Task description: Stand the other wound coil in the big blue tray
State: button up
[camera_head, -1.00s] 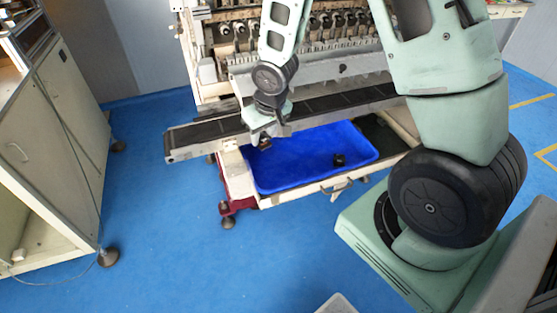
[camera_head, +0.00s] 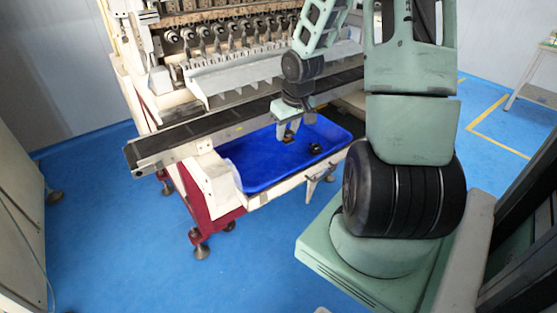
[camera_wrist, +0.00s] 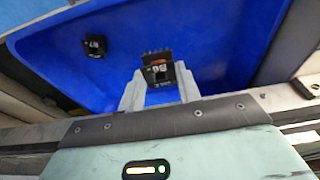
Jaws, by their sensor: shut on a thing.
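The big blue tray (camera_head: 250,174) sits in the drawer-like frame at the front of the coil winder. It fills much of the wrist view (camera_wrist: 225,45). One dark wound coil (camera_head: 314,147) is in the tray toward its right end; it also shows at upper left in the wrist view (camera_wrist: 94,46). My gripper (camera_head: 288,137) is over the tray, left of that coil. In the wrist view my gripper (camera_wrist: 160,84) is shut on another wound coil (camera_wrist: 157,66), dark with pins along its top edge. I cannot tell its exact height above the tray floor.
The black conveyor rail (camera_head: 225,125) runs just behind the tray. The winder's spindle row (camera_head: 225,40) stands behind it. The tray's left half is empty. A pale cabinet (camera_head: 15,215) stands at far left; blue floor is clear in front.

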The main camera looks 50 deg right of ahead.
jog(key=f+b, duration=0.1)
jog(key=f, duration=0.2)
jog(key=f+b, duration=0.1)
jog(key=f, duration=0.6)
jog(key=shift+s+d+b, duration=0.15)
jog(key=shift+d+b, duration=0.1)
jog(key=shift+b, duration=0.15)
jog(key=shift+f, duration=0.1)
jog(key=shift+f, duration=0.15)
jog(key=o, duration=1)
jog(key=shift+c, duration=0.2)
